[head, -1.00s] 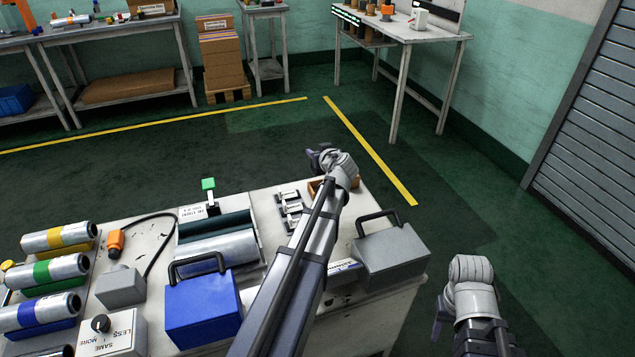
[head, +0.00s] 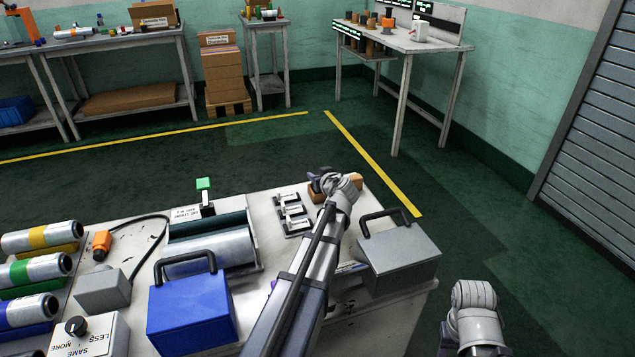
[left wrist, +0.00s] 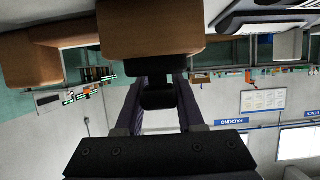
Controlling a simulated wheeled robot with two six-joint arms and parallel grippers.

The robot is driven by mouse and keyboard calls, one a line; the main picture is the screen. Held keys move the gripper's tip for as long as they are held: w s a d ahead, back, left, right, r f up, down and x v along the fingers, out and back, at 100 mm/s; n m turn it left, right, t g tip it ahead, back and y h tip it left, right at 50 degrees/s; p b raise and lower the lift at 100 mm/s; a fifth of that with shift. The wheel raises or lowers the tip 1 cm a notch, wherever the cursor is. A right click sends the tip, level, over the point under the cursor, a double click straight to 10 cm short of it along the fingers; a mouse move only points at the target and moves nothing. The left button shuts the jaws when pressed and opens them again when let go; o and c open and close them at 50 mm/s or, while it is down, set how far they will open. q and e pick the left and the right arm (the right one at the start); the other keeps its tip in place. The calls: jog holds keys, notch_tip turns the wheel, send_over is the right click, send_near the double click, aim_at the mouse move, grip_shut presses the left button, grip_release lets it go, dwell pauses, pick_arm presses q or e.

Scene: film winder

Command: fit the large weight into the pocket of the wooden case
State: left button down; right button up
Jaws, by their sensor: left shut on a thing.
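The wooden case (head: 357,181) is an orange-brown box near the far right corner of the white table, partly hidden by my left gripper. My left gripper (head: 324,181) is at the case. In the left wrist view the gripper (left wrist: 158,96) is shut on a small dark piece, probably part of the large weight (left wrist: 158,97). A brown wooden block (left wrist: 150,35) fills the space just past the fingertips there. The pocket is hidden, and I cannot tell whether the weight touches the case. My right gripper (head: 445,338) is low at the right, its fingers mostly hidden.
A grey box with a black handle (head: 400,258) stands right of my left arm, and a blue one (head: 190,312) left of it. Small white-topped holders (head: 291,212) lie left of the case. A metal roller unit (head: 210,240) stands farther left. Floor beyond the table is clear.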

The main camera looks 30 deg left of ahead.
pick_arm(q)
jog(key=shift+r, duration=0.1)
jog(key=shift+f, duration=0.2)
jog(key=c, duration=0.5)
grip_release()
jog(key=shift+r, duration=0.2)
jog(key=p+v, duration=0.4)
jog(key=v, duration=0.8)
jog(key=shift+p, duration=0.4)
